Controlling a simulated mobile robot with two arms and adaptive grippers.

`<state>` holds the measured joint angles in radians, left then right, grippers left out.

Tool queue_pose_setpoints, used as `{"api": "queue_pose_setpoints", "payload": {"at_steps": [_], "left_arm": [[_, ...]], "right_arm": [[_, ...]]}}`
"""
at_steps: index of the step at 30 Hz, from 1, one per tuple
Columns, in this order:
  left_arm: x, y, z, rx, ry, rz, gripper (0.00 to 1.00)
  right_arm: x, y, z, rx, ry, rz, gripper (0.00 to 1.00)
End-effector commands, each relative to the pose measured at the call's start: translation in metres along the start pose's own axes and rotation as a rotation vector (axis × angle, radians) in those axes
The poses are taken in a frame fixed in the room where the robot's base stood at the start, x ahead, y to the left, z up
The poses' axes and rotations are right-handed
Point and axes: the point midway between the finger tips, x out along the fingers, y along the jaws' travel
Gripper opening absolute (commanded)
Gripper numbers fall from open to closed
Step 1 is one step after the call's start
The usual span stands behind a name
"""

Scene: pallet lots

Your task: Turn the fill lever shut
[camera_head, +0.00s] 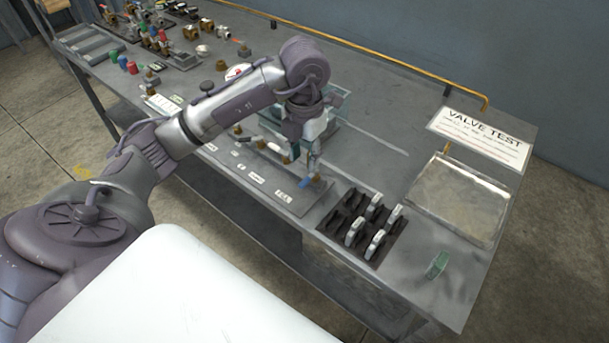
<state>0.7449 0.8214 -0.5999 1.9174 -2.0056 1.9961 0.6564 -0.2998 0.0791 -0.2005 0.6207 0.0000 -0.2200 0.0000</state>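My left gripper (304,163) points down over the front of the workbench, above a grey plate (292,202) with small white labels. A small blue handle (309,182) shows right beside the fingertips. Brass-coloured fittings (260,144) stand along the same plate. I cannot tell which part is the fill lever or whether the fingers touch the blue handle. The finger gap is too small and partly hidden to read. A clear tank (338,101) stands behind the gripper, partly covered by it. My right gripper is not in view.
A black rack (347,207) with several grey-white clips stands to the right. Valves and coloured parts crowd the bench's far left. A yellow pipe (375,60) runs along the back edge.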

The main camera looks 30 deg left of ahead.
Motion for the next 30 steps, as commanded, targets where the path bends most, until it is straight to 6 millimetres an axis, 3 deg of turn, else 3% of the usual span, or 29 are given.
{"api": "queue_pose_setpoints", "payload": {"at_steps": [3,9,15,23,30], "left_arm": [[0.024,0.0,-0.001,0.0,0.005,-0.001,0.39],[0.053,0.0,0.0,0.0,0.001,-0.001,0.39],[0.066,0.0,0.0,0.0,-0.001,-0.001,0.39],[0.067,0.0,0.0,0.001,-0.002,-0.001,0.39],[0.067,0.0,0.0,0.001,-0.002,-0.001,0.0]], "right_arm": [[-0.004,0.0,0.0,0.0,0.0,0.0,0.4],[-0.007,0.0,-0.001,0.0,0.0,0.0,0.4],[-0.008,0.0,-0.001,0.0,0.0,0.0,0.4],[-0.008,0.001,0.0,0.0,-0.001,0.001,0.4],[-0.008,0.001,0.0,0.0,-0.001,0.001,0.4]]}}
